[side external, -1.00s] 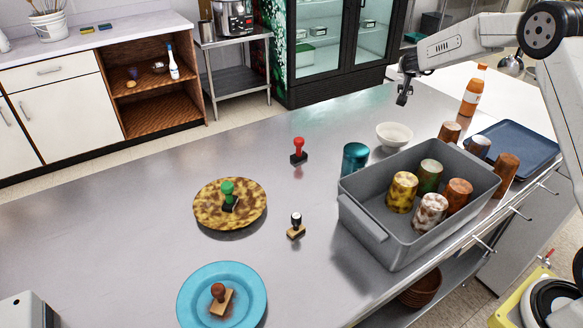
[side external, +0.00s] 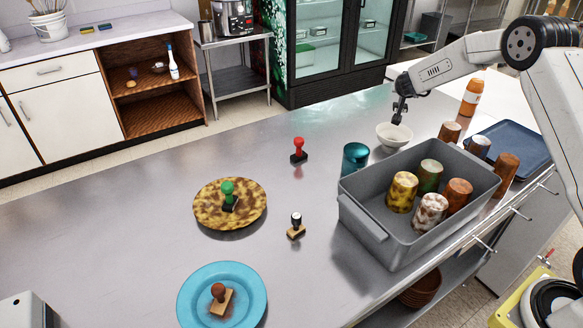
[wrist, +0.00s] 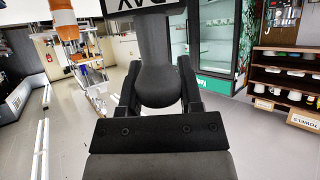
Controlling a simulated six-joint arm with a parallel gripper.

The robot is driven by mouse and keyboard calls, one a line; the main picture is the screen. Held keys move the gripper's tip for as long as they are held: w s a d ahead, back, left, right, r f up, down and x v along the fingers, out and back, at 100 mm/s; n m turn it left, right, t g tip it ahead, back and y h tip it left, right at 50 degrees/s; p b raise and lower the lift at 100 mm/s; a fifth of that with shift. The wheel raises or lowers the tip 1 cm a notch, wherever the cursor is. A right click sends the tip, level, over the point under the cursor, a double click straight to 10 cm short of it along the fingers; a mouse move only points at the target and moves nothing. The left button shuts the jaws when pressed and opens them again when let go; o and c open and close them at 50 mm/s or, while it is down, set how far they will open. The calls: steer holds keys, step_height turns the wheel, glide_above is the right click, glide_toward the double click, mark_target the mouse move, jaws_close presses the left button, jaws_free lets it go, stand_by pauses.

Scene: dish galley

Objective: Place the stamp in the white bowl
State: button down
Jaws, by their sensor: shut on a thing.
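My gripper (side external: 399,106) is shut on a dark stamp (wrist: 157,82), directly above the white bowl (side external: 394,138). In the wrist view the stamp's black rounded handle sits between my two fingers, and its dark base with white letters is cut off by the top edge. In the side view the stamp is small and dark and hard to tell from the fingers; its lower end is close to the bowl's rim. I cannot tell whether it touches. The bowl stands upright on the steel counter (side external: 130,235), and the wrist view does not show it.
A teal cup (side external: 355,158) and a grey bin (side external: 366,222) with several cups stand close to the bowl. An orange bottle (side external: 470,98) and a blue tray (side external: 515,143) are to the right. Other stamps include a red one (side external: 299,151).

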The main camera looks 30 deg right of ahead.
steer(key=shift+f, duration=4.95)
steer(key=shift+c, duration=0.9)
jaws_free()
steer(key=shift+r, duration=3.5)
steer(key=shift+a, duration=0.1)
